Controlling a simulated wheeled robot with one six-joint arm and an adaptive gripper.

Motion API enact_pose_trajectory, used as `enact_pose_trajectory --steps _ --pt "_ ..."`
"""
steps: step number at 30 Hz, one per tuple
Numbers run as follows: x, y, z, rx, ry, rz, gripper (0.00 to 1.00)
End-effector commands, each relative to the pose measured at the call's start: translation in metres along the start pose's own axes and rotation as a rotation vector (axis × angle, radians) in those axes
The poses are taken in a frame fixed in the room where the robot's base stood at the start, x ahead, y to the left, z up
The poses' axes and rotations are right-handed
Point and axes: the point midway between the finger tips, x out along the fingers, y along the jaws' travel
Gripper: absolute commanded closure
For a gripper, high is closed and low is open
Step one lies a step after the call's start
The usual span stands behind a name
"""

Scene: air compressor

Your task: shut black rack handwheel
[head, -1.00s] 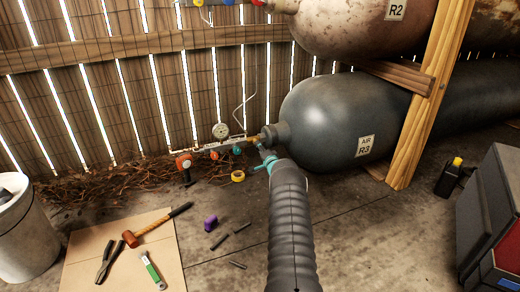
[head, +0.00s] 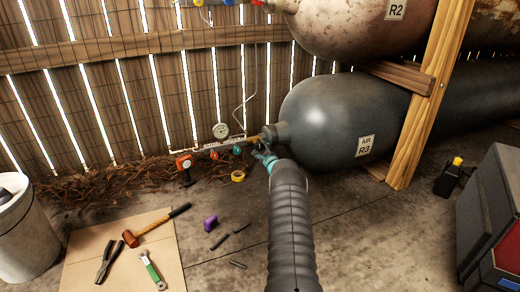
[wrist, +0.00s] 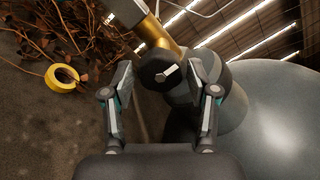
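The black handwheel (wrist: 160,73), a dark round knob with a pale mark on its face, sits on the end of a brass fitting (wrist: 152,36) in the wrist view. My gripper (wrist: 160,80) is open, with one finger on each side of the handwheel. A gap shows at the left finger; I cannot tell whether the right finger touches. In the head view my gripper (head: 262,153) is at the neck of the grey tank R3 (head: 325,115) and hides the handwheel.
A gauge (head: 220,130), a red-orange handle (head: 184,162) and small coloured knobs line the pipe to the left. Yellow tape (head: 238,176) lies on the floor, also in the wrist view (wrist: 62,79). A wooden post (head: 425,110) stands right. Tools lie on a board (head: 80,245).

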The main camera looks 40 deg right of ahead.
Motion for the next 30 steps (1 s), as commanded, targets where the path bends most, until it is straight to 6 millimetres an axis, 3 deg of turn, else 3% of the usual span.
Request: enact_pose_trajectory --steps 11,24,30 --pt "-0.004 -0.002 0.002 -0.003 -0.001 0.0 0.34" --pt "-0.049 -0.003 0.002 -0.003 0.001 0.0 0.34" --pt "-0.06 0.0 0.001 -0.004 0.0 0.001 0.34"
